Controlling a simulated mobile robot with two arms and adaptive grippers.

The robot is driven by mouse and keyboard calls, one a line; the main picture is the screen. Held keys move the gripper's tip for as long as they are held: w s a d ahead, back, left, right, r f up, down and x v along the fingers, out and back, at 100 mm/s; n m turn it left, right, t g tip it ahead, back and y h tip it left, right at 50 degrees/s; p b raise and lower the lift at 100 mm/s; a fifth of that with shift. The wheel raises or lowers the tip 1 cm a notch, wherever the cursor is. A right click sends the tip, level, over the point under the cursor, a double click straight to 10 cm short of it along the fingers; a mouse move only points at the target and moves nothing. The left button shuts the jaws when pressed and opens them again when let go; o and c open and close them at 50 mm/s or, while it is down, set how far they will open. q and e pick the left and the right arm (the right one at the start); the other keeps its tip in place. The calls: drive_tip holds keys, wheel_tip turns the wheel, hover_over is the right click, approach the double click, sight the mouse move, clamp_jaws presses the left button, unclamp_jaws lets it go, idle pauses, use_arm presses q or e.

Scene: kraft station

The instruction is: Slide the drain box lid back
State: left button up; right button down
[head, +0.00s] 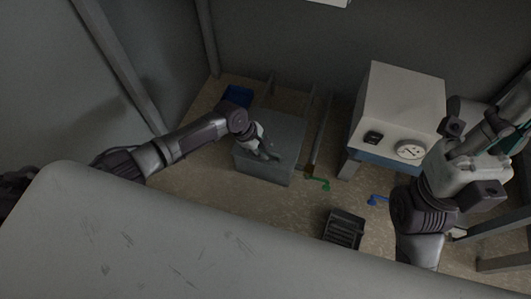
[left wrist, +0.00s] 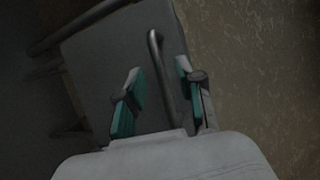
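The grey drain box (head: 265,167) stands low on the floor in the middle of the head view, with its flat grey lid (head: 285,130) on top. The lid (left wrist: 105,60) also shows in the left wrist view, with a bar handle (left wrist: 161,75) on it. My left gripper (head: 268,155) is over the lid. In the left wrist view its teal-padded fingers (left wrist: 158,82) are apart, one on each side of the handle, with gaps between. My right gripper is at the right of the head view, and its fingers are not clear.
A white cabinet with a gauge (head: 410,150) stands right of the box. A blue bin (head: 237,96) is behind left. A green handle (head: 318,183), a blue handle (head: 377,200) and a dark slotted tray (head: 343,229) are at front right. Rails (head: 320,130) run beside the box.

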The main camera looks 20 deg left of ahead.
use_arm(q)
drive_tip(key=shift+w+d+f, duration=0.1)
drive_tip(key=shift+d+f, duration=0.1)
drive_tip(key=shift+f, duration=0.25)
clamp_jaws()
